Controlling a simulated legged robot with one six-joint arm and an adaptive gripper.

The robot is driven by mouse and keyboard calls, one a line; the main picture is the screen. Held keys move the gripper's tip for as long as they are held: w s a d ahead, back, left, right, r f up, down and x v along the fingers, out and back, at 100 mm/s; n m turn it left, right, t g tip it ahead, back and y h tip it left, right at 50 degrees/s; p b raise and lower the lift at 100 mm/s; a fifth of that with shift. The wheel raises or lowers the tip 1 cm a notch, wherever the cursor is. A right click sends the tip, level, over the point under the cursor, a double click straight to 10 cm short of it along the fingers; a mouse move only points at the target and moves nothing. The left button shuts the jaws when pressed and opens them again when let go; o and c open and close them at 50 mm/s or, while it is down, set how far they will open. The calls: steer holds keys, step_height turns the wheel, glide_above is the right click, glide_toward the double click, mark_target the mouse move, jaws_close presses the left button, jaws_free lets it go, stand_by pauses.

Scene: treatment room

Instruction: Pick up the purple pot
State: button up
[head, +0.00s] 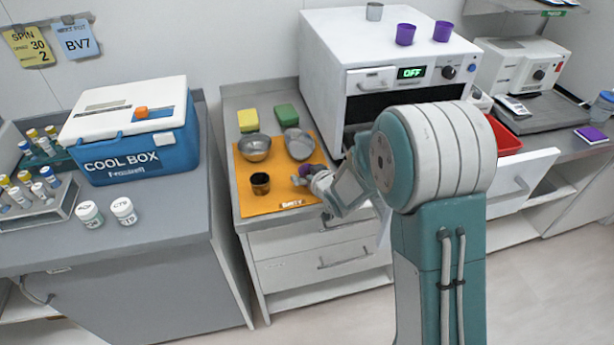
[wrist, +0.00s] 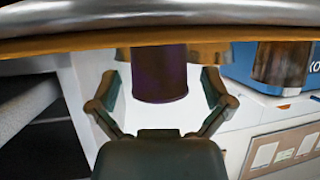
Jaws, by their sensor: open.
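A purple pot (head: 305,170) stands on the orange mat (head: 262,197), mostly hidden behind my gripper (head: 310,176) in the head view. In the wrist view, which looks upside down, the purple pot (wrist: 159,74) is between the two fingers of my gripper (wrist: 162,82). The fingers are spread, with a gap on both sides of the pot. Two more purple pots (head: 405,34) (head: 442,31) stand on top of the white oven.
A dark brown pot (head: 260,184) and two metal bowls (head: 255,148) (head: 299,143) stand on the mat. Yellow and green sponges (head: 248,120) (head: 286,114) lie behind. The white oven (head: 330,60) rises close at the right. A blue cool box (head: 140,150) stands on the left counter.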

steer(key=shift+w+a+f, duration=0.15)
steer(key=shift+w, duration=0.15)
steer(key=c, duration=0.8)
step_height(320, 180, up, 10)
steer(key=shift+r, duration=0.1)
